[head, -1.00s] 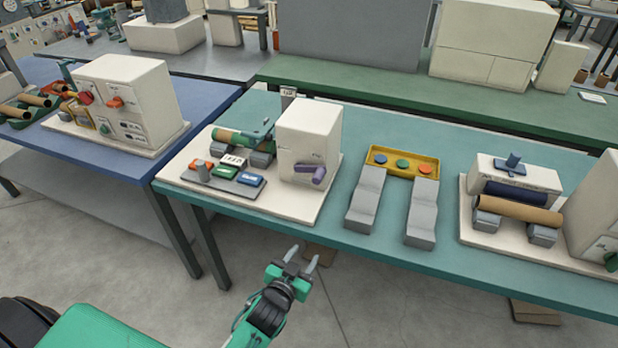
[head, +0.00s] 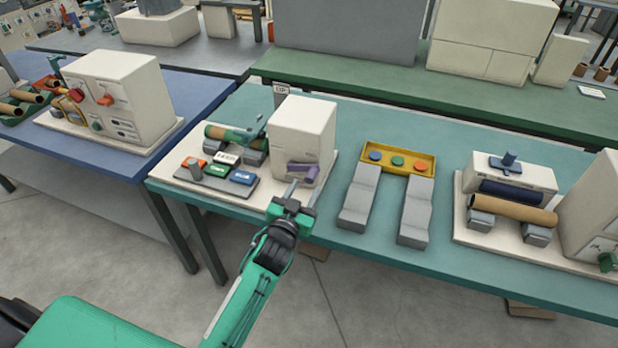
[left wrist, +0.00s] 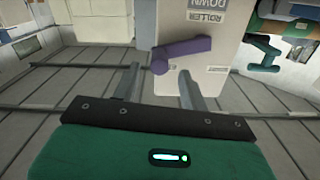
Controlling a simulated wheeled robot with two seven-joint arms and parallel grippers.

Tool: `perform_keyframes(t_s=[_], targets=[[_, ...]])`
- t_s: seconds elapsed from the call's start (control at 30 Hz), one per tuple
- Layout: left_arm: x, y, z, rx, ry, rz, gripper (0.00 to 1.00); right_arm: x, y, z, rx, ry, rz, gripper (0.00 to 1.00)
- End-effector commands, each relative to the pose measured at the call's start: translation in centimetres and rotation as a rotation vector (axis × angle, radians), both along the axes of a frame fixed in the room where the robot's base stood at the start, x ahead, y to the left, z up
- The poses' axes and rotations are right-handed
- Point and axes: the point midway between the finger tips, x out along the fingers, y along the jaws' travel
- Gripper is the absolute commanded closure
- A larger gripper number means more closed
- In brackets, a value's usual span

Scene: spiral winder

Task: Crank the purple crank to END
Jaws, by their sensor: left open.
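The purple crank (head: 303,171) sits on the front face of a cream winder box (head: 303,130) on the teal table. In the left wrist view the crank (left wrist: 183,51) lies slanted, its knob end at the lower left, ahead of the fingertips. The panel beside it carries a label (left wrist: 205,10) reading "ROLLER DOWN". My left gripper (head: 303,190) is open and empty, just in front of and below the crank; the fingers (left wrist: 160,82) show apart, with a gap to the crank. No END mark is legible. My right gripper is not in view.
Left of the box, a grey panel (head: 200,184) carries red, green and blue blocks, with a roller (head: 225,133) behind. Grey supports (head: 360,196) and a yellow tray (head: 425,167) stand to the right. A second winder with a brown tube (head: 513,209) is farther right.

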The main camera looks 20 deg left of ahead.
Motion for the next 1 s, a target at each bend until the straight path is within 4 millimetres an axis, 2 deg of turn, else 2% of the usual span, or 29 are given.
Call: perform_keyframes(t_s=[0.1,0.3,0.7,0.77,0.93,1.0], targets=[[1.9,-0.1,0.2,-0.001,0.000,0.000,0.56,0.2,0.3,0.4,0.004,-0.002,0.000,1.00],[4.0,-0.2,0.1,-0.001,0.000,0.000,0.56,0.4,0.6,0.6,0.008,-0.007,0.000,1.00],[4.6,-0.2,0.0,-0.001,0.000,0.000,0.56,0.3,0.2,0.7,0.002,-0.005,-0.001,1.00],[4.6,-0.2,0.0,-0.002,0.000,0.000,0.66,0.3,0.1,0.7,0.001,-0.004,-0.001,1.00],[4.6,-0.2,0.0,-0.001,0.000,0.000,1.00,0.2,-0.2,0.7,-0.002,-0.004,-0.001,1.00],[4.6,-0.2,0.0,-0.001,0.000,0.000,1.00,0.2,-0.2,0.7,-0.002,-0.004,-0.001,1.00]])
